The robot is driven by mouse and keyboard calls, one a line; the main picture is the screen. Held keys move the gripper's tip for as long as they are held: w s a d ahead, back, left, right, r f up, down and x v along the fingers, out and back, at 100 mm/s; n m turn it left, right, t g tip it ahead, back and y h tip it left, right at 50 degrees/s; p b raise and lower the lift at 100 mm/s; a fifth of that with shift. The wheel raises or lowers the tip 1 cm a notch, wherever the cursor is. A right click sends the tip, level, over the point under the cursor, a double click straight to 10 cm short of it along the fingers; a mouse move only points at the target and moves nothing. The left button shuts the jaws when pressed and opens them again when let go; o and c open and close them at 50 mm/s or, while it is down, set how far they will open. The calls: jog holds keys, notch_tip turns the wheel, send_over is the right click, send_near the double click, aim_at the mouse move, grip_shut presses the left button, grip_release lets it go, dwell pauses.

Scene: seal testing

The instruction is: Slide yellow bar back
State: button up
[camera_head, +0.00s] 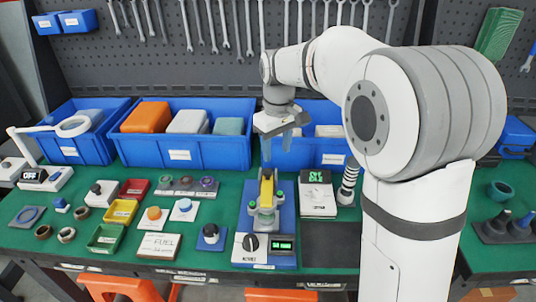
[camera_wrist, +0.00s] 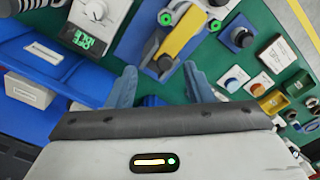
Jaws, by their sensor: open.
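The yellow bar (camera_head: 266,192) sits on the blue test device (camera_head: 243,222) at the middle of the green bench. It also shows in the wrist view (camera_wrist: 183,36), lying slantwise on the device beyond my fingertips. Round green-ringed parts flank the bar. The device's front has a black knob (camera_head: 250,242) and a lit green display (camera_head: 283,245). My gripper (camera_head: 277,150) is above and behind the device, pointing down, with blue fingers. In the wrist view my gripper (camera_wrist: 161,82) is open and empty, with the device's dark-topped end between and beyond the fingertips.
Blue bins (camera_head: 180,148) line the back below a tool wall. A white device with a green display (camera_head: 317,193) stands right of the test device, with a ribbed post (camera_head: 348,183) beside it. Small knobs, buttons and trays, including a yellow tray (camera_head: 121,212), lie to the left.

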aim_at(268, 170)
jog(key=shift+w+a+f+n, duration=0.25)
jog(key=shift+w+a+n, duration=0.15)
jog(key=shift+w+a, duration=0.65)
jog(key=shift+a+f, duration=0.15)
jog(key=shift+f, duration=3.75)
grip_shut()
